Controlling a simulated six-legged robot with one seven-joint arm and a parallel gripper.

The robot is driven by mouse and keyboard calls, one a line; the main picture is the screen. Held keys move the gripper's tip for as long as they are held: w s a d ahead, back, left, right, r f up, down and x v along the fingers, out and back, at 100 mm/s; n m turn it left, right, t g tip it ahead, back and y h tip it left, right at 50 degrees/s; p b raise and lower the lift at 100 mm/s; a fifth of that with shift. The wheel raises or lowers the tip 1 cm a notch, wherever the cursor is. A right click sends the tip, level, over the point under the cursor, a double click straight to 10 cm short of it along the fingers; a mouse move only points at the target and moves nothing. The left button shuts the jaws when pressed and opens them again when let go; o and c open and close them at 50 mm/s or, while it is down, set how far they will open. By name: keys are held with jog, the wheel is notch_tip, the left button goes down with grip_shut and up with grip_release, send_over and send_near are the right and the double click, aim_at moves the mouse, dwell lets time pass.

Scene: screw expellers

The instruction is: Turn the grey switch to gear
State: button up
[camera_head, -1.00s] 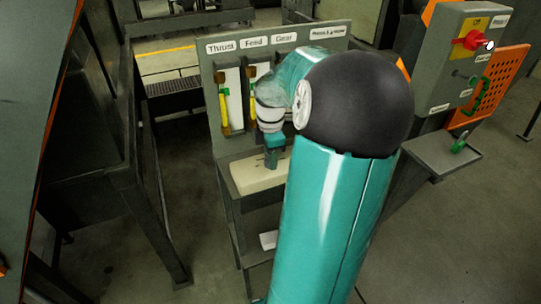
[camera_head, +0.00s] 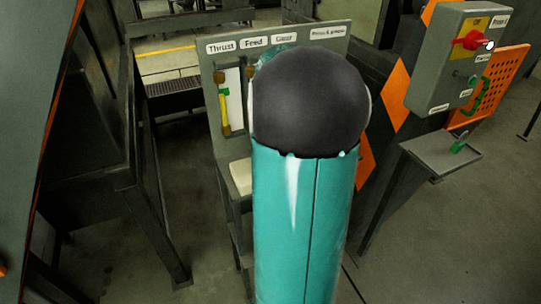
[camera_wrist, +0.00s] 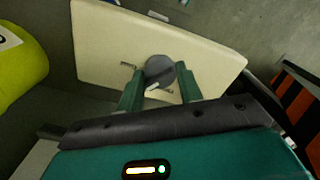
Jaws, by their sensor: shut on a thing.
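The grey switch (camera_wrist: 160,70) is a round knob on a cream panel (camera_wrist: 100,40) in the wrist view. A small white mark shows on its near side. My gripper (camera_wrist: 160,86) has its two green fingers on either side of the knob and is shut on it. In the head view the knob and the gripper are hidden behind my arm. A label reading "Gear" (camera_head: 284,37) is on the grey board above, beside "Feed" (camera_head: 254,43) and "Thrust" (camera_head: 221,46). Part of the cream panel (camera_head: 240,176) shows left of my arm.
A yellow-green rounded object (camera_wrist: 22,65) is at the left of the wrist view. A grey control box (camera_head: 455,60) with a red switch (camera_head: 471,41) stands at the right, above a small shelf (camera_head: 425,152). Dark machine frames stand at the left. Open floor lies at the right.

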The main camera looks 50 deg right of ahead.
jog(key=m, duration=0.3)
jog(key=shift+m, duration=2.4)
jog(key=o, duration=1)
jog(key=shift+r, duration=0.1)
notch_tip(320, 180, up, 14)
jog(key=shift+f, duration=0.15)
